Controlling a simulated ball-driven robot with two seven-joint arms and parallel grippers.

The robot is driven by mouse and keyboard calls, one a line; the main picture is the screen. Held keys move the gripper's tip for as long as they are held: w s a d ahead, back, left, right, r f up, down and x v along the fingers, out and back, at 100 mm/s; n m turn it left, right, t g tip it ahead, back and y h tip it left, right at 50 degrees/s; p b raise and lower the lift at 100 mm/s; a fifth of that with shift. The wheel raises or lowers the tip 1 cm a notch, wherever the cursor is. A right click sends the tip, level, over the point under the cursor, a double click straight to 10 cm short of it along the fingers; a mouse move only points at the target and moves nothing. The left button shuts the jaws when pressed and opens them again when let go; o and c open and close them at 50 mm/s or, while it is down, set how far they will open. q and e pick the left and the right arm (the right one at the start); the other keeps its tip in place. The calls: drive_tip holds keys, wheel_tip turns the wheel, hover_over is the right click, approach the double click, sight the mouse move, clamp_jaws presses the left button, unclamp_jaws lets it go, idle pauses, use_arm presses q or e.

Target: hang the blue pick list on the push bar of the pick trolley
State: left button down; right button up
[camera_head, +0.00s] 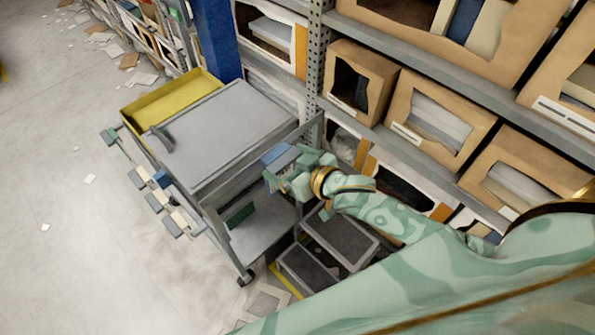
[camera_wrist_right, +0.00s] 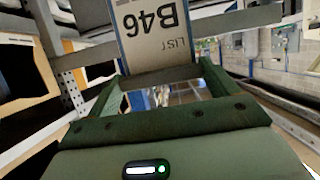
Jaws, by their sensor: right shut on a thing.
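The blue pick list (camera_head: 276,154) is a small card with a blue part, at the right end of the pick trolley (camera_head: 228,122). In the right wrist view its pale face (camera_wrist_right: 152,32) shows "B46" and "LIST" upside down. My right gripper (camera_head: 287,168) is shut on the card; its fingertips (camera_wrist_right: 160,82) are at the card's lower edge in the wrist view. My left gripper is not in view.
A dark step stool (camera_head: 340,236) stands below my right arm. Racks with cardboard boxes (camera_head: 436,115) line the right. The floor at left (camera_head: 50,190) is mostly clear.

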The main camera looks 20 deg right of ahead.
sight(281, 157)
drive_tip(key=shift+w+a+f+b, duration=0.1)
drive_tip(key=shift+w+a+b, duration=0.2)
drive_tip(key=shift+w+b, duration=0.35)
drive_tip(key=shift+w+a+r+b, duration=0.1)
drive_tip(key=shift+w+a+b, duration=0.2)
drive_tip(key=shift+w, duration=0.7)
drive_tip(key=shift+w+a+f+b, duration=0.1)
drive_tip(key=shift+w+a+b, duration=0.2)
drive_tip(key=shift+w+b, duration=0.35)
drive_tip(key=shift+f+p, duration=0.1)
drive_tip(key=shift+p, duration=0.25)
drive_tip(key=shift+f, duration=0.15)
drive_tip(key=shift+w, duration=0.1)
drive_tip(key=shift+p, duration=0.9)
drive_tip(key=shift+f, duration=0.25)
drive_tip(key=shift+f+b, duration=0.85)
drive_tip(key=shift+f, duration=0.35)
